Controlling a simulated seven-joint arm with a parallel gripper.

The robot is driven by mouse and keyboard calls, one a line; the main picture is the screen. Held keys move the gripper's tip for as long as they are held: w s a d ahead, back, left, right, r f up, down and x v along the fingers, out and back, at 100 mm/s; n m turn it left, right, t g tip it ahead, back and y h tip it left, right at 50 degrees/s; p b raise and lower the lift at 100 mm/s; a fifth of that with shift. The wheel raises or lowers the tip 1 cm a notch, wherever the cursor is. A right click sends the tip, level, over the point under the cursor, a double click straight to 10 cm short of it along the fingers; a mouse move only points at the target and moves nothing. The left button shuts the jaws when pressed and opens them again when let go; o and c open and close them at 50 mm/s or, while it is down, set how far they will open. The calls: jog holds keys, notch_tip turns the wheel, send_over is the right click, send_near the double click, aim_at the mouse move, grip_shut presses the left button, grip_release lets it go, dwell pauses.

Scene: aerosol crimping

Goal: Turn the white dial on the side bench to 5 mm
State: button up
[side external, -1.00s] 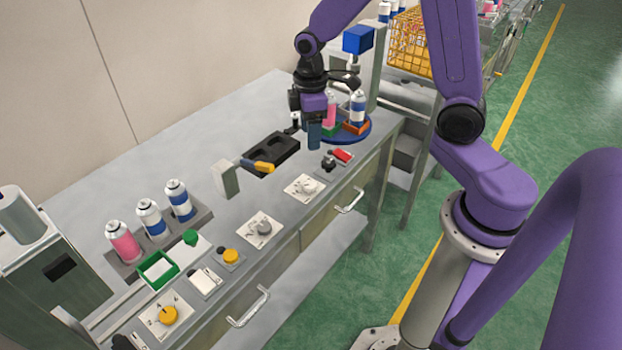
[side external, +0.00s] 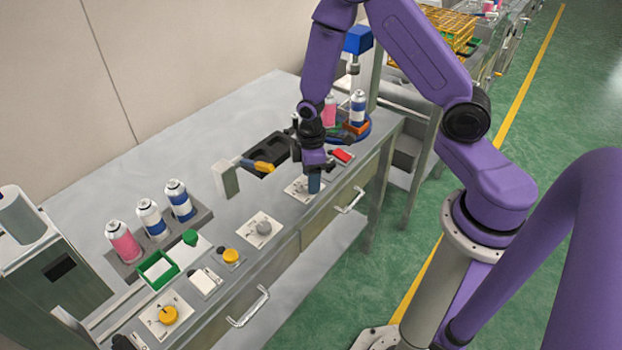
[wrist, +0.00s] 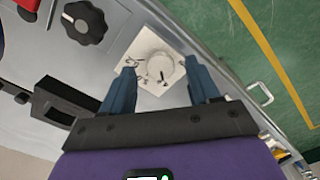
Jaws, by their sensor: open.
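The white dial (wrist: 160,67) sits on a pale square plate with dark marks, between my open fingertips in the wrist view. A small dark pointer mark shows near its lower edge; the scale figures are too small to read. In the side view my gripper (side external: 314,184) is over the dial's plate (side external: 296,190) and hides most of the dial. My gripper also shows in the wrist view (wrist: 164,82), with one blue finger on each side of the dial. I cannot tell whether the fingers touch it.
A black knob (wrist: 85,22) stands beside the plate. A grey dial (side external: 264,228) and yellow knobs (side external: 231,256) are further along the bench front. A black fixture (side external: 268,152), a red part (side external: 342,155) and cans on a turntable (side external: 358,108) are close by.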

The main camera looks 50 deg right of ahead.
jog(key=shift+f, duration=0.75)
jog(key=c, duration=1)
jog(key=shift+c, duration=0.2)
